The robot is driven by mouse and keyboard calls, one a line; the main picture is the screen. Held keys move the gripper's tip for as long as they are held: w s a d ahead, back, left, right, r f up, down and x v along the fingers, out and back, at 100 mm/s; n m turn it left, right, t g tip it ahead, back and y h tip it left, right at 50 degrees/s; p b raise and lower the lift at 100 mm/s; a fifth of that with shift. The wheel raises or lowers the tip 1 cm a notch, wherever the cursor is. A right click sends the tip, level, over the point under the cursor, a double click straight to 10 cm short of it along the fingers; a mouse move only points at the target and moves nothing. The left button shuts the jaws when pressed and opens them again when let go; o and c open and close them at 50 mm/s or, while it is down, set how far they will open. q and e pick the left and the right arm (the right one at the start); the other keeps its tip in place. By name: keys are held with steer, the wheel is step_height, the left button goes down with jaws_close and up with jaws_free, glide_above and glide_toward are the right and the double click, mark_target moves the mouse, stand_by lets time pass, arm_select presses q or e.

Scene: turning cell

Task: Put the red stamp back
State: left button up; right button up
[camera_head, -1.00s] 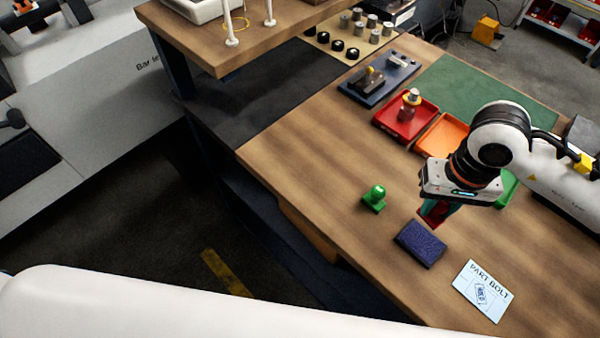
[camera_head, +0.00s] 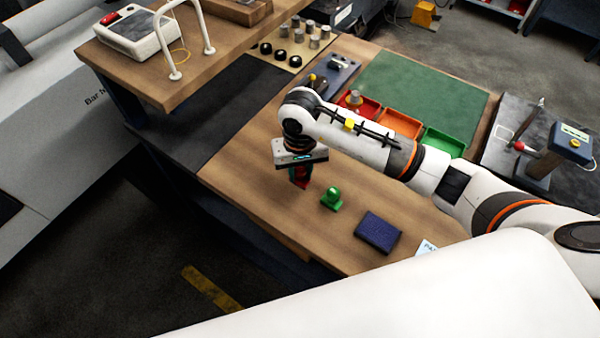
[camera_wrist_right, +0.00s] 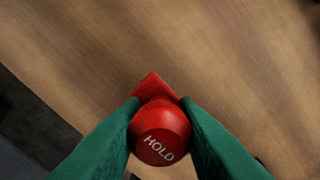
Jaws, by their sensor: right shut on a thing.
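The red stamp (camera_wrist_right: 160,132) has a round knob marked HOLD and a square red base. My right gripper (camera_wrist_right: 158,125) is shut on its knob, with a green finger on each side. In the head view the red stamp (camera_head: 300,182) shows under my right gripper (camera_head: 300,172), over or on the wooden table to the left of the green stamp (camera_head: 331,200). I cannot tell whether its base touches the table. The dark blue ink pad (camera_head: 378,232) lies to the right of the green stamp. My left gripper is not in view.
A red tray (camera_head: 368,108), an orange tray (camera_head: 400,124) and a green tray (camera_head: 444,142) stand behind my right arm. A green mat (camera_head: 422,90) lies beyond them. A card (camera_head: 427,247) is partly hidden at the front. Bare wood (camera_head: 245,165) lies left of the gripper.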

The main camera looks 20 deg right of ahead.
step_height(320, 180, down, 2)
steer(key=shift+f+p, duration=0.1)
steer(key=shift+p, duration=0.2)
steer(key=shift+f, duration=0.2)
steer(key=shift+f+b, duration=0.2)
steer(key=shift+b, duration=0.1)
steer(key=o, duration=0.8)
steer(key=shift+r, duration=0.1)
